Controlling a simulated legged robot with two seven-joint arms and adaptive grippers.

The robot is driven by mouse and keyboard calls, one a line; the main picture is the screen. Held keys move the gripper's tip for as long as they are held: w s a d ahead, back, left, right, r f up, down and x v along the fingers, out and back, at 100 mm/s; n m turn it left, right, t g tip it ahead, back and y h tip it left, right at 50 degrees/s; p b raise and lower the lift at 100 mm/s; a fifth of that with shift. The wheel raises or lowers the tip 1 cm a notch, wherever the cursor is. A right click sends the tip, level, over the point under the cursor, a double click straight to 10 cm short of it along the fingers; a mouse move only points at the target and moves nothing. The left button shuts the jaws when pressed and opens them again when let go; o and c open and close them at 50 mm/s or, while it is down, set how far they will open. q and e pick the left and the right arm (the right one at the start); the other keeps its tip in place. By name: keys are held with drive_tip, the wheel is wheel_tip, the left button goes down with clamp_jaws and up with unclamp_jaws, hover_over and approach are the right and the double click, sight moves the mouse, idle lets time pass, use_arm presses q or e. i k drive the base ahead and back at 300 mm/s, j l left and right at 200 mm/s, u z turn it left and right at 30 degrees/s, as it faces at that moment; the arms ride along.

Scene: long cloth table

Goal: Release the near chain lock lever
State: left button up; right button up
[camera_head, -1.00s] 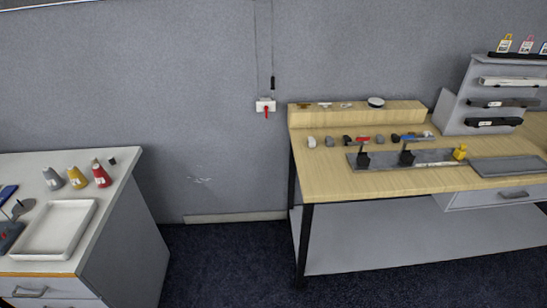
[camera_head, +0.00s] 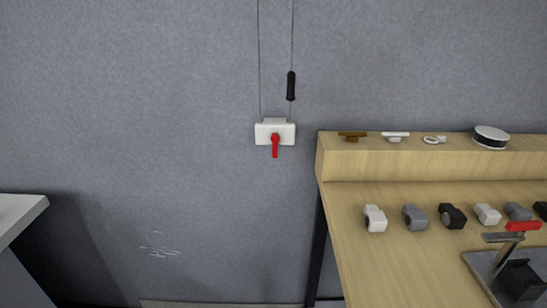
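A white chain lock box (camera_head: 265,131) is mounted on the grey wall, left of the wooden workbench. Its red lever (camera_head: 275,146) hangs straight down from the front of the box. Two thin cords or chains run up the wall from the box, and a black handle (camera_head: 291,86) sits on the right one. Neither of my grippers is in view, and nothing touches the lever.
The wooden workbench (camera_head: 350,265) stands at the right with a raised shelf (camera_head: 400,166) along the wall. Several small fittings and a red-handled tool (camera_head: 522,226) lie on it. A white counter corner (camera_head: 20,212) is at the left. The space between them is open.

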sight(275, 137)
drive_tip(key=i+j+z, duration=0.15)
drive_tip(key=i+j, duration=1.4)
drive_tip(key=j, duration=0.15)
drive_tip(key=i, duration=0.35)
drive_tip(key=i+l, duration=0.2)
drive_tip(key=l, duration=0.15)
